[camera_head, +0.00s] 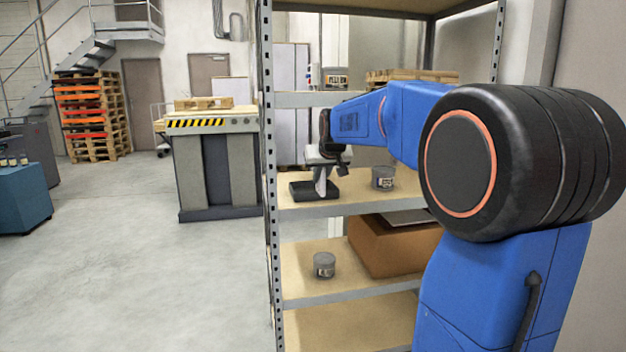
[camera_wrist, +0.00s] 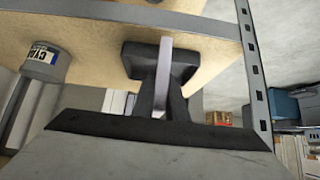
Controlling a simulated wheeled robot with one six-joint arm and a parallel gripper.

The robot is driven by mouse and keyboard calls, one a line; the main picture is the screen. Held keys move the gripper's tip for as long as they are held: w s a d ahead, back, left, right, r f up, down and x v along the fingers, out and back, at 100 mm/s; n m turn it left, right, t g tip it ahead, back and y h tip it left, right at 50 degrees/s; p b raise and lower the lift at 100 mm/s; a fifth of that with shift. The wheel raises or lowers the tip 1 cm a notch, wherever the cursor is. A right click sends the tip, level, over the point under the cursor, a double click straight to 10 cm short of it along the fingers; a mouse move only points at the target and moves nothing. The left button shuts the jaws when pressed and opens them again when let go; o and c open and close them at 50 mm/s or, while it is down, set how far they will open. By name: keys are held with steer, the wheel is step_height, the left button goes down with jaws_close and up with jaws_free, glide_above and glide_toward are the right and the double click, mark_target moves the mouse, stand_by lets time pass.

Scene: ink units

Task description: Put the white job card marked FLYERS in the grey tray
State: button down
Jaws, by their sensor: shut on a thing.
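A thin white card (camera_wrist: 164,70) shows edge-on in the wrist view, between the fingers of my gripper (camera_wrist: 163,105). Its marking cannot be read. My gripper (camera_head: 327,158) is shut on it, and the pale card (camera_head: 321,181) hangs upright below it in the head view. A small dark grey tray (camera_head: 301,192) lies on the middle shelf, directly beneath the card. The tray (camera_wrist: 131,58) also shows behind the card in the wrist view. I cannot tell whether the card's lower edge touches the tray.
A grey ink can (camera_head: 383,180) stands to the right on the same shelf; it reads CYAN in the wrist view (camera_wrist: 45,57). Another can (camera_head: 324,266) and a cardboard box (camera_head: 385,248) are on the shelf below. The shelf upright (camera_head: 268,150) is close on the left.

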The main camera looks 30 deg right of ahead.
steer(key=w+d, duration=0.1)
steer(key=w, duration=0.2)
steer(key=w+d, duration=0.1)
steer(key=w, duration=0.5)
steer(key=shift+w+d, duration=0.4)
steer(key=shift+w+f, duration=0.1)
steer(key=shift+f, duration=1.65)
steer(key=shift+f, duration=0.1)
steer(key=c, duration=1.8)
jaws_free()
steer(key=shift+o, duration=0.2)
steer(key=v, duration=1.1)
steer(key=shift+s+a+r, duration=0.1)
steer(key=shift+s+r, duration=0.3)
steer(key=shift+r, duration=0.05)
